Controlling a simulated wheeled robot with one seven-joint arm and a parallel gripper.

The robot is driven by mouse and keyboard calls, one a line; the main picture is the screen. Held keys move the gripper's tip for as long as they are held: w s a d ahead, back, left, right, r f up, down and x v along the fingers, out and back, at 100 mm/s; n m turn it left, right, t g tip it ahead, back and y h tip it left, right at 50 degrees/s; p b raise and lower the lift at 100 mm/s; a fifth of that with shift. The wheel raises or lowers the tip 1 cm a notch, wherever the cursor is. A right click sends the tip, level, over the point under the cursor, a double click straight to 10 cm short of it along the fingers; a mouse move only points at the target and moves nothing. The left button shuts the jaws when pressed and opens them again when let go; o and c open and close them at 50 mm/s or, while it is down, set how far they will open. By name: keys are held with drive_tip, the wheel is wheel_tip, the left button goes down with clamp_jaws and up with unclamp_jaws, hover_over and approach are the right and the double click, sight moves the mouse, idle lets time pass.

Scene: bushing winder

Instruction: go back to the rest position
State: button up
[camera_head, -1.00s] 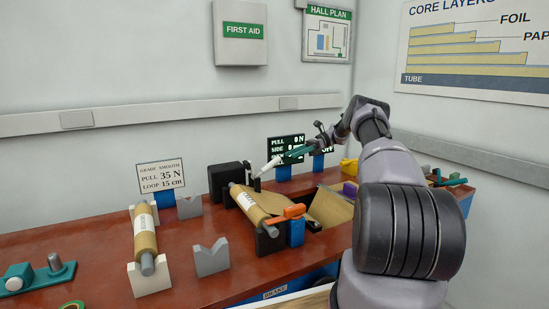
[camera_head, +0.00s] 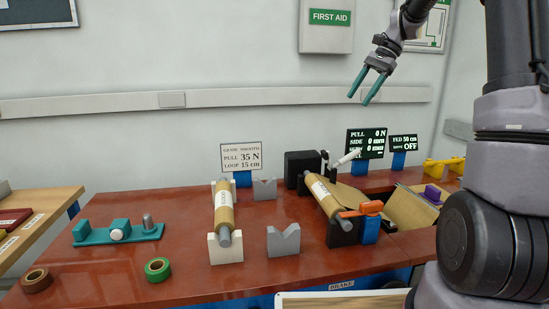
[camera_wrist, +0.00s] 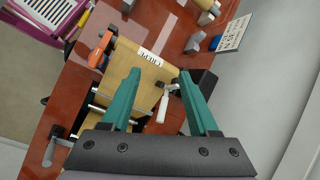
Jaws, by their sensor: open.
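My gripper (camera_head: 367,86) is raised well above the red bench (camera_head: 110,277), in front of the wall. Its two teal fingers are apart and nothing is between them. In the wrist view my gripper (camera_wrist: 165,90) points down, with the winding machine below it. The roll labelled crepe (camera_head: 326,197) lies in the machine, and an orange lever (camera_head: 361,209) is at its near end. A white handle (camera_head: 346,159) sticks out at the machine's far end. It also shows between the fingers in the wrist view (camera_wrist: 162,108), apart from them.
Another roll (camera_head: 224,207) rests on white V-blocks at left of the machine. A grey V-block (camera_head: 284,240), a green tape roll (camera_head: 158,269), a brown tape roll (camera_head: 37,281) and a teal fixture (camera_head: 118,234) stand on the bench. Display screens (camera_head: 366,143) read pull 0 N and OFF.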

drive_tip(key=s+a+r+n+t+h, duration=0.1)
drive_tip(key=s+n+t+h, duration=0.3)
drive_tip(key=s, duration=2.3)
drive_tip(key=n+t, duration=0.2)
drive_tip(key=t, duration=0.1)
drive_tip(key=shift+s+r+t, duration=0.2)
drive_tip(key=shift+t, duration=0.1)
